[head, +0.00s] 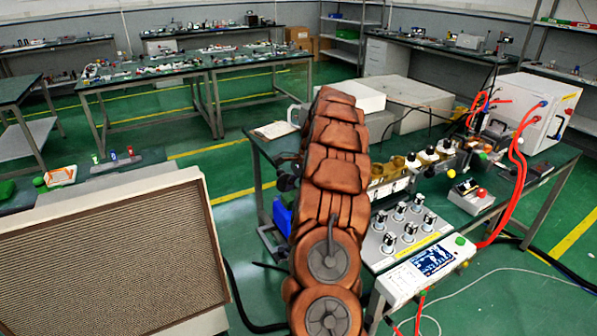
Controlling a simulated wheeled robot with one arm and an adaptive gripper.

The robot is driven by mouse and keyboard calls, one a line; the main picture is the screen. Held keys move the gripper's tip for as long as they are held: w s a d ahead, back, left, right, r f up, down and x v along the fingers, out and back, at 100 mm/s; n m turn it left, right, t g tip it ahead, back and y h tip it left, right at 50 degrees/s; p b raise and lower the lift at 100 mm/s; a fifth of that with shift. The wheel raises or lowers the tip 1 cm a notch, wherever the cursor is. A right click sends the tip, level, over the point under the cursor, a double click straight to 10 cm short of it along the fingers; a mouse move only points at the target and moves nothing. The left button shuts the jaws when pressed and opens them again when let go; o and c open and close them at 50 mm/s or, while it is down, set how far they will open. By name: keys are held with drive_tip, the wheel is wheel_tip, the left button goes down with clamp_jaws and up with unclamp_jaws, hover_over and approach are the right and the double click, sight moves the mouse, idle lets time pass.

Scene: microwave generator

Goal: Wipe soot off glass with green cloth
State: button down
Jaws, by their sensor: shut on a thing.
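My copper-brown segmented arm runs up the middle of the head view and over the bench (545,172). My gripper does not show; the arm hides the area behind it. I cannot make out a green cloth for certain. A small green item (8,188) lies at the left edge on another bench, too small to identify. I cannot tell which glass bears soot. A row of amber and white pieces (384,170) stands on the bench just right of my arm, partly hidden by it.
A white power box (535,110) with red cables stands at the bench's right. A knob panel (408,230) and a display unit (430,268) are at the near side. A blue bin (282,217) is left of my arm. A large grille panel (110,255) fills the lower left.

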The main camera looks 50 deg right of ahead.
sight(292, 195)
drive_tip(key=shift+s+d+p, duration=0.25)
drive_tip(key=shift+d+p, duration=0.05)
drive_tip(key=shift+d, duration=0.4)
drive_tip(key=shift+s+d+r, duration=0.1)
drive_tip(key=shift+d+r, duration=0.15)
wheel_tip(292, 195, up, 5)
drive_tip(key=shift+a+f+p, duration=0.15)
drive_tip(key=shift+p, duration=0.9)
drive_tip(key=shift+r+p, duration=0.75)
drive_tip(key=shift+r, duration=0.8)
